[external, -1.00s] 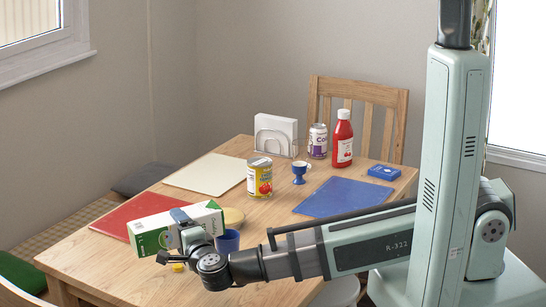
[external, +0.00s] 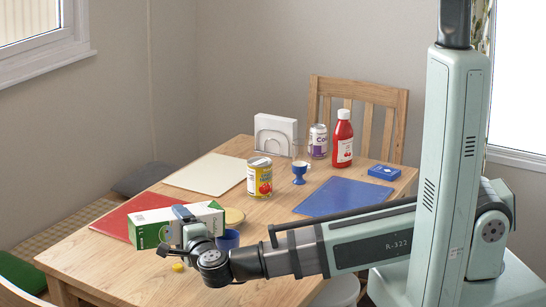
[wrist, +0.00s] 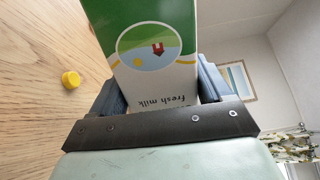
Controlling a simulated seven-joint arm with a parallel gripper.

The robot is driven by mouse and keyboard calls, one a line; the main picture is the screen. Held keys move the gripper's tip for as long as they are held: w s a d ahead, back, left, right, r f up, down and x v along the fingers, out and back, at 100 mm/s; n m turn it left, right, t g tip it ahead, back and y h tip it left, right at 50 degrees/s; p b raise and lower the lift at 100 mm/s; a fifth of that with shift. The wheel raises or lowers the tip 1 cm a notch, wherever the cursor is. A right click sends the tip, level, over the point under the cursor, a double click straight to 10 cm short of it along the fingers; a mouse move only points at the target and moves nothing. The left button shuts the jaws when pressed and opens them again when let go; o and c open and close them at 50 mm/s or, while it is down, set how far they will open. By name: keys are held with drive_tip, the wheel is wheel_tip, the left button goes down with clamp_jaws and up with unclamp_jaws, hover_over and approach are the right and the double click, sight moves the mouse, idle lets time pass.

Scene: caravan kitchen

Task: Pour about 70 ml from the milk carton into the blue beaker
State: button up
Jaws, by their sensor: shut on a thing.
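The milk carton (external: 207,214), white and green, lies almost level on its side in the air in the external view. My gripper (external: 184,214) is shut around its middle. The wrist view shows the carton (wrist: 155,45) between both fingers. The blue beaker (external: 229,241) stands upright on the table, just below the carton's right end and partly hidden by the carton and my wrist. I cannot see any milk stream, nor the level in the beaker.
A small yellow cap (external: 178,267) lies on the table near my wrist. A red mat (external: 112,222) lies under and left of the carton.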

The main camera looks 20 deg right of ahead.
drive_tip(key=shift+r+m, duration=0.3)
drive_tip(key=shift+r, duration=0.05)
idle(0.3)
drive_tip(key=shift+a, duration=0.1)
drive_tip(key=shift+a, duration=0.55)
drive_tip(key=shift+r, duration=0.1)
drive_tip(key=shift+r+m, duration=0.2)
drive_tip(key=shift+m, duration=0.1)
idle(1.6)
drive_tip(key=shift+a+f+n, duration=0.25)
drive_tip(key=shift+f+n, duration=0.45)
drive_tip(key=shift+f, duration=0.1)
drive_tip(key=shift+f+n, duration=0.35)
drive_tip(key=shift+n, duration=0.85)
drive_tip(key=shift+s+f+n, duration=0.1)
drive_tip(key=shift+f+n, duration=0.3)
drive_tip(key=shift+f, duration=0.05)
